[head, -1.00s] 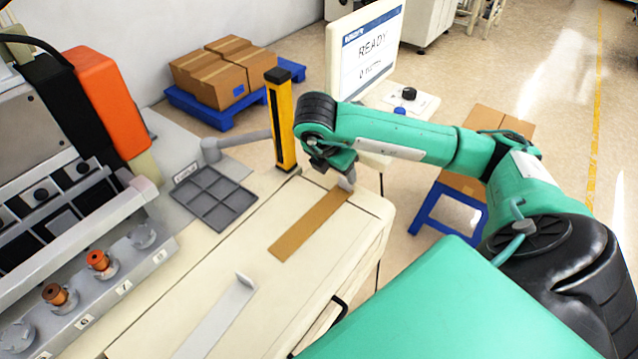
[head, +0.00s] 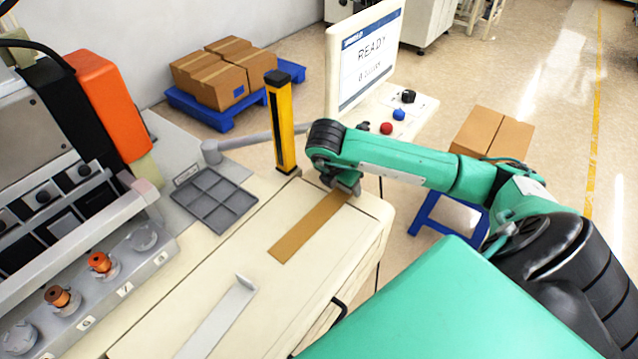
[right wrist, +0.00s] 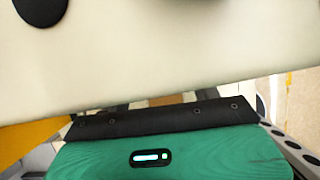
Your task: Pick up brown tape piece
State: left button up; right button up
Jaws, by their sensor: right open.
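The brown tape piece (head: 308,229) is a long flat strip lying slantwise on the cream worktop. My right gripper (head: 347,187) is open at the strip's far right end, low over the worktop, and hides that end. I cannot tell whether the fingers touch the strip. In the right wrist view the cream surface fills the top, with only a brown sliver (right wrist: 173,2) at the upper edge; the fingertips are not clear there. My left gripper is not in view.
A pale metal strip (head: 222,318) lies at the front. A grey compartment tray (head: 213,199) is left of the tape. The worktop's right edge (head: 386,222) is near.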

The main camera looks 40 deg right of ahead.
jog(key=shift+c, duration=0.4)
jog(key=c, duration=1)
jog(key=shift+r, duration=0.15)
